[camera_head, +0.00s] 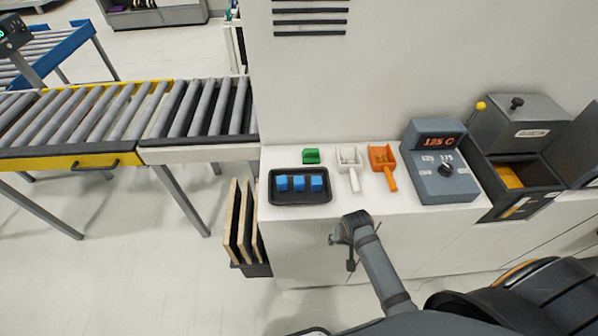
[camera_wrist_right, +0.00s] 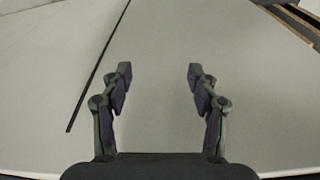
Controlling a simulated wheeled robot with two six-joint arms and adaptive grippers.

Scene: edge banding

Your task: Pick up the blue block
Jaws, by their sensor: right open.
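Three blue blocks, left (camera_head: 282,183), middle (camera_head: 299,184) and right (camera_head: 316,183), sit in a row in a black tray (camera_head: 300,199) on the white counter. My right gripper (camera_head: 346,252) is in front of the counter, below and to the right of the tray, apart from the blocks. In the right wrist view its fingers (camera_wrist_right: 160,78) are spread with nothing between them, facing a plain pale surface. No blue block shows in that view. My left gripper is not in view.
A green piece (camera_head: 311,156), a white scoop (camera_head: 350,167) and an orange scoop (camera_head: 383,167) lie behind and right of the tray. A grey control box (camera_head: 440,165) and an open dark bin (camera_head: 515,178) stand further right. A roller conveyor (camera_head: 120,115) is at left.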

